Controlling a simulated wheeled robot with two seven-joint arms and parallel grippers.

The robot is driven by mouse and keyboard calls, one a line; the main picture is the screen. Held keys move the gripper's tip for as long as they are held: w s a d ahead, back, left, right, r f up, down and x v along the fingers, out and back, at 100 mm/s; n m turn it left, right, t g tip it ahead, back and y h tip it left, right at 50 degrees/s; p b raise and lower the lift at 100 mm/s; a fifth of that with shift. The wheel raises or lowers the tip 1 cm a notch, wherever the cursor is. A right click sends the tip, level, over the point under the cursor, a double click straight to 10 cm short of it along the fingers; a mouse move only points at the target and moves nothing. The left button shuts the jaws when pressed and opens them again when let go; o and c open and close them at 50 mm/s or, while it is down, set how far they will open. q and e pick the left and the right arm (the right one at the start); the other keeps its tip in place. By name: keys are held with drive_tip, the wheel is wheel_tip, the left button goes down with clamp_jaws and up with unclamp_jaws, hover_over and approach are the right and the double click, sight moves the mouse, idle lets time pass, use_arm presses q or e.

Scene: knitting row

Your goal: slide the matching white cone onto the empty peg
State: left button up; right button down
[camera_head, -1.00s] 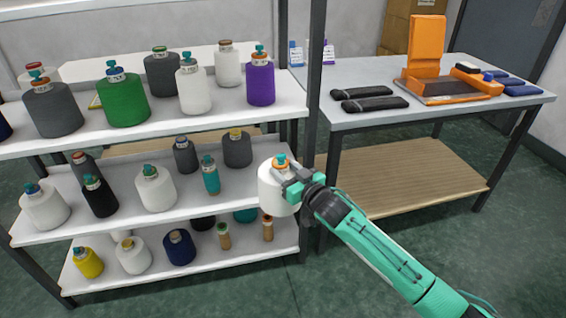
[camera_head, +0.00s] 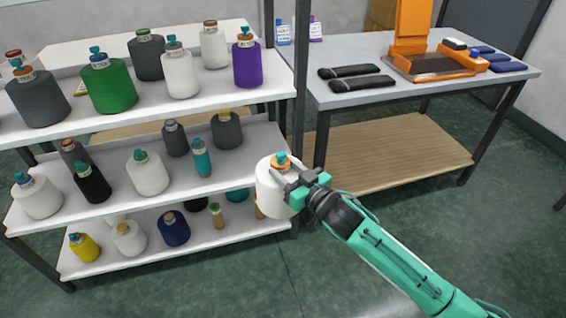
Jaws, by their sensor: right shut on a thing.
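A white cone (camera_head: 272,190) with an orange top and a teal tip is held upright by my right gripper (camera_head: 288,176), which is shut on its top. The cone hangs in front of the right end of the shelf rack, at about middle-shelf height. Other white cones stand on the top shelf (camera_head: 181,74) and the middle shelf (camera_head: 147,174). I cannot make out an empty peg in this view. My left gripper is not in view.
The rack's top shelf (camera_head: 150,120) holds grey, green, white and purple cones. A dark post (camera_head: 300,90) stands at the rack's right end. A table (camera_head: 360,42) at right bears an orange device (camera_head: 432,62) and black rolls. Green floor is free in front.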

drive_tip(key=shift+s+d+r, duration=0.25)
drive_tip(key=shift+s, duration=0.5)
drive_tip(key=shift+s+d+r, duration=0.25)
drive_tip(key=shift+s, duration=0.5)
drive_tip(key=shift+s+d+r, duration=0.25)
drive_tip(key=shift+s, duration=0.5)
